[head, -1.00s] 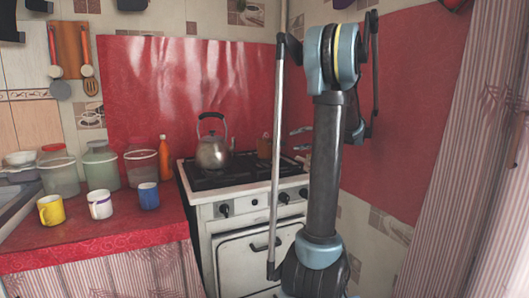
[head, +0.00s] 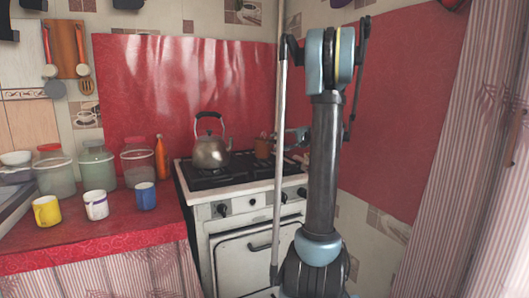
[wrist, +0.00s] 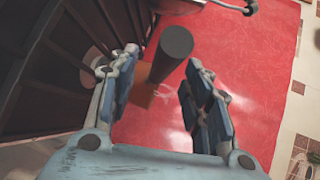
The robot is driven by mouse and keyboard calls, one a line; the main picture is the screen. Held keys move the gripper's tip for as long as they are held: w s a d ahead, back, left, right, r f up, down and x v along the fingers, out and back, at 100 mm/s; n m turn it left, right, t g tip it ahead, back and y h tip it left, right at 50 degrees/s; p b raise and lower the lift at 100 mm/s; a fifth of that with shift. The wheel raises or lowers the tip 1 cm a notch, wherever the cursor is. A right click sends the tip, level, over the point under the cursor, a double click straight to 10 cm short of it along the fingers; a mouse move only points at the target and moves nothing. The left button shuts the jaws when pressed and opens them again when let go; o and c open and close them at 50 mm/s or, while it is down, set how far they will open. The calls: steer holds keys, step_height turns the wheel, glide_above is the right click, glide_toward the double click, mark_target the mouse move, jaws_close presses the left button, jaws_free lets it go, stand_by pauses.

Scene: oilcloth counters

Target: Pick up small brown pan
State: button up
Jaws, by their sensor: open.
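The small brown pan (head: 264,147) sits at the right rear of the stove top in the head view, beside my arm. In the wrist view, an orange-brown part of it (wrist: 143,92) shows, and a dark round handle (wrist: 176,43) stands out toward the camera. My gripper (wrist: 165,56) is open, with the handle showing between its two fingers. I cannot tell whether either finger touches it. In the head view, my gripper is small and partly hidden behind my arm, just right of the pan.
A metal kettle (head: 211,150) stands left of the pan on the white stove (head: 245,225). An orange bottle (head: 160,158), several jars and three mugs stand on the red counter (head: 110,236) at left. A red wall panel (head: 400,110) lies close behind and right of my arm.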

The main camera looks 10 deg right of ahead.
mark_target(273, 142)
steer(key=shift+x, duration=1.6)
jaws_close()
steer(key=shift+r, duration=0.1)
